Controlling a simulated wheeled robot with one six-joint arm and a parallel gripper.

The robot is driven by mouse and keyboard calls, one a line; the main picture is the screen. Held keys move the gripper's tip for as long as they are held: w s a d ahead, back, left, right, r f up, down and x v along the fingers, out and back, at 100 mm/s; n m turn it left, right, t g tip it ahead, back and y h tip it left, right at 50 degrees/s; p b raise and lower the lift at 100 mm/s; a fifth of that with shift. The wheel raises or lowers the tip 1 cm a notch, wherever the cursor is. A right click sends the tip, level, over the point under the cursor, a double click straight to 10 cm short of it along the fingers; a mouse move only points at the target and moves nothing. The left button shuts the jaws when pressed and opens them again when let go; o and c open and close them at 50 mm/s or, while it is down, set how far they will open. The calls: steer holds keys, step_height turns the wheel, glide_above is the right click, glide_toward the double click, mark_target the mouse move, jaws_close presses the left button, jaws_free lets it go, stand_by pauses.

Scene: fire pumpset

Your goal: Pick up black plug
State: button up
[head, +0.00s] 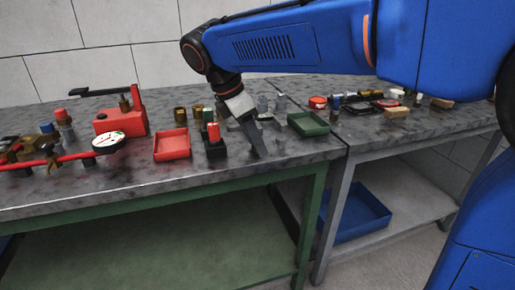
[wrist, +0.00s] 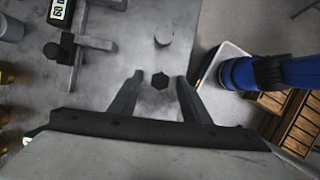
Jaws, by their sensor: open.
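The black plug (wrist: 160,80) shows in the wrist view as a small dark hexagon on the grey worktop. My gripper (wrist: 159,87) is open, with one finger to the left of the plug and one to the right. I see a gap on each side, so the fingers do not grip it. The height of the fingertips over the worktop is hard to tell. In the head view my gripper (head: 256,147) points down at the worktop near its front edge, and I cannot make out the plug there.
A grey cylinder (wrist: 163,36) stands just beyond the plug in the wrist view. In the head view, a black block with a red top (head: 214,142) and a red tray (head: 171,144) are left of my gripper. A green tray (head: 308,124) is to its right.

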jaws_close()
